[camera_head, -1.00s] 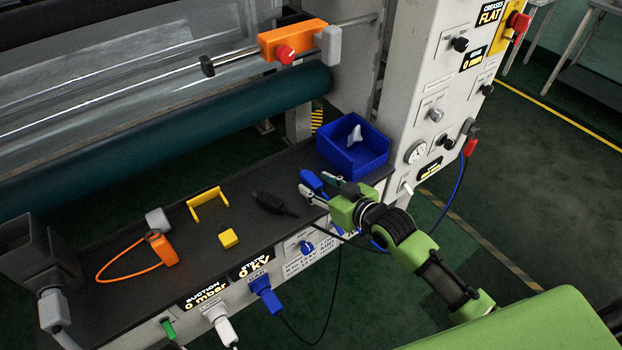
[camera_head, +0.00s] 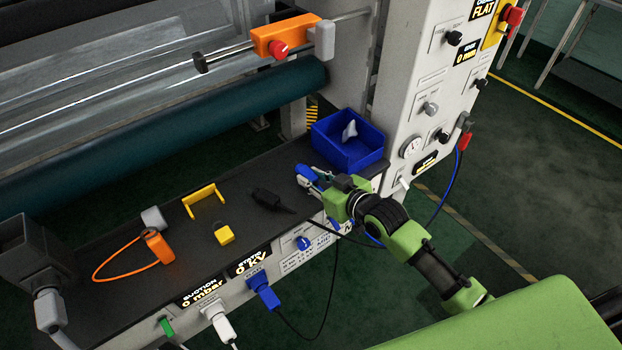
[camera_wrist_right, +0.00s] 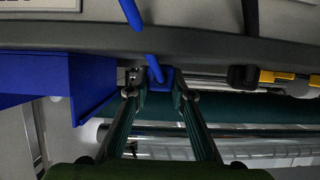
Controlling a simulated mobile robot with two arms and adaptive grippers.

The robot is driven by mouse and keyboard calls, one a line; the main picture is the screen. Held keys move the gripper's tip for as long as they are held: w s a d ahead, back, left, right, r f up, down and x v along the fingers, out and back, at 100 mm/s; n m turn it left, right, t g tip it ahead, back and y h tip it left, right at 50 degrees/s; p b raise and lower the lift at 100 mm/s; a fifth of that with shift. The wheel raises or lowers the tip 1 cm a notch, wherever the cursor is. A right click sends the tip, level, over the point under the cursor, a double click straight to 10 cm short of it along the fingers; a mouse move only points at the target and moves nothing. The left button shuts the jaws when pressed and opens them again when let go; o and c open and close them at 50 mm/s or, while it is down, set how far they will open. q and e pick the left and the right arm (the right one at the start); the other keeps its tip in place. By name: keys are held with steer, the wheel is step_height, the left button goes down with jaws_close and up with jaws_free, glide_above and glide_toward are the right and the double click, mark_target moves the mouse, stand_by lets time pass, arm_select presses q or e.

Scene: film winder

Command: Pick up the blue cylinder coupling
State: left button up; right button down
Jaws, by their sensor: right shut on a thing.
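The blue cylinder coupling (camera_head: 305,171) is at the right part of the dark shelf, in front of the blue bin. It also shows in the right wrist view (camera_wrist_right: 160,78), between the fingertips, with a blue hose running from it. My right gripper (camera_head: 313,178) reaches in from the right and is shut on the coupling; its fingers also show in the right wrist view (camera_wrist_right: 157,88). The fingers hide part of the coupling in the head view. I cannot tell if it is clear of the shelf. My left gripper is not in view.
A blue bin (camera_head: 371,158) holding a white piece stands just behind my right gripper. A black connector (camera_head: 271,200), a yellow bracket (camera_head: 204,198), a yellow block (camera_head: 224,236) and an orange looped tool (camera_head: 157,246) lie on the dark shelf (camera_head: 110,235).

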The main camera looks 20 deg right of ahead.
step_height(320, 180, up, 3)
steer(key=shift+s+f+b, duration=0.1)
steer(key=shift+b, duration=0.2)
steer(key=s+r, duration=0.9)
steer(key=s, duration=0.4)
steer(key=shift+s+d+r, duration=0.2)
steer(key=shift+s+r, duration=0.1)
steer(key=shift+s, duration=0.1)
steer(key=c, duration=2.6)
jaws_free()
jaws_close()
